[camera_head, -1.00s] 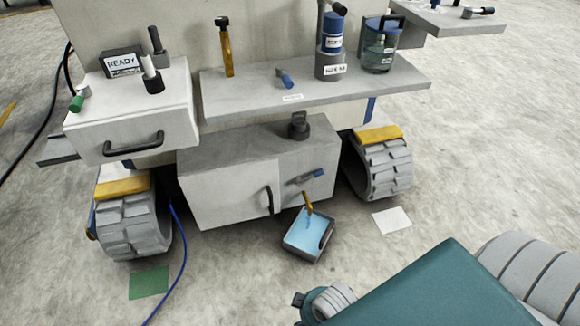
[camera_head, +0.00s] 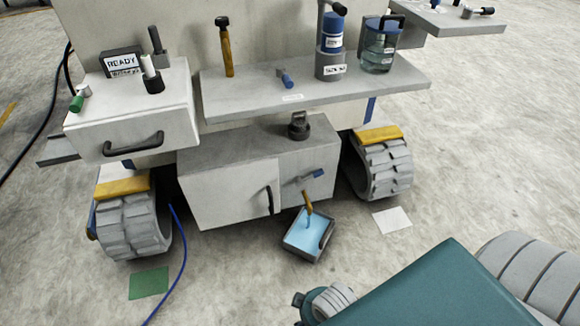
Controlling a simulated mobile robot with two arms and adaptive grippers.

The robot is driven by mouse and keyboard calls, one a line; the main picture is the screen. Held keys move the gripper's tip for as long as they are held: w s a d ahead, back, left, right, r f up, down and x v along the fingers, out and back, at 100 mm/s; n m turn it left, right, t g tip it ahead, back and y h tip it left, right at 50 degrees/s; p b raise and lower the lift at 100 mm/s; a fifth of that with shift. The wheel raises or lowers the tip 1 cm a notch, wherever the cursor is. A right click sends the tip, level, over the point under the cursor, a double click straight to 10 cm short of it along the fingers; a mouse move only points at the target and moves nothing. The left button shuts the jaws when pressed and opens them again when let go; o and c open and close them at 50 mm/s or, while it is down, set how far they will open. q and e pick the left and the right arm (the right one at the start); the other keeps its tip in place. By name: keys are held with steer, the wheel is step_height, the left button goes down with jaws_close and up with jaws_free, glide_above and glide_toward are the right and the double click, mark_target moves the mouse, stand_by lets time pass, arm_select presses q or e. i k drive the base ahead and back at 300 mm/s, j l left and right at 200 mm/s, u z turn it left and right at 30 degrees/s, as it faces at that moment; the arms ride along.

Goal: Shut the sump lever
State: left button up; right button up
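The lever with a blue grip (camera_head: 318,173) sits on the front of the low grey cabinet (camera_head: 225,195). It points right and slightly up. A brass spout (camera_head: 308,197) sticks out just below it. A thin blue streak, perhaps liquid, runs down from the spout. A dark tray (camera_head: 319,257) with light blue liquid stands on the floor under the spout. Neither of my grippers is in view; only teal and grey parts of my body show at the lower right.
A shelf (camera_head: 235,102) juts out above the cabinet, with a small blue-handled valve (camera_head: 287,81) on it. A drawer (camera_head: 105,125) is at the left. Tracked wheels (camera_head: 135,228) flank the cabinet. A blue cable (camera_head: 182,245) lies on the floor. The floor before the tray is partly clear.

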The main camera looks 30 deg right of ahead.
mark_target(298, 181)
steer(key=z, duration=1.15)
